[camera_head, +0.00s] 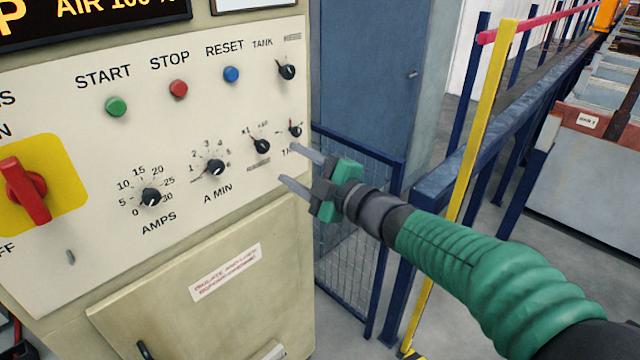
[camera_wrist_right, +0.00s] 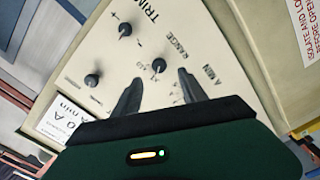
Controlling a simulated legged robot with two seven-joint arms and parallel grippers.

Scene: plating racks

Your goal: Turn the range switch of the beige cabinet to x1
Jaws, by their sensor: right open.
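The beige cabinet (camera_head: 60,160) fills the left of the head view. Its range switch (camera_head: 261,146) is a small black knob with x1 at its upper left and x10 at its upper right; I cannot tell which its pointer faces. My right gripper (camera_head: 288,164) is open and empty, to the right of the switch and in front of the panel edge. In the right wrist view, the range switch (camera_wrist_right: 159,65) lies just beyond the gap between the open fingertips (camera_wrist_right: 159,78), apart from them. My left gripper is not in view.
Close by are the trim knob (camera_head: 295,130), tank knob (camera_head: 287,72), A MIN knob (camera_head: 215,167) and AMPS knob (camera_head: 151,197). A red rotary switch (camera_head: 28,190) sits on yellow at left. A blue mesh fence (camera_head: 345,230) and yellow post (camera_head: 480,130) stand right of the cabinet.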

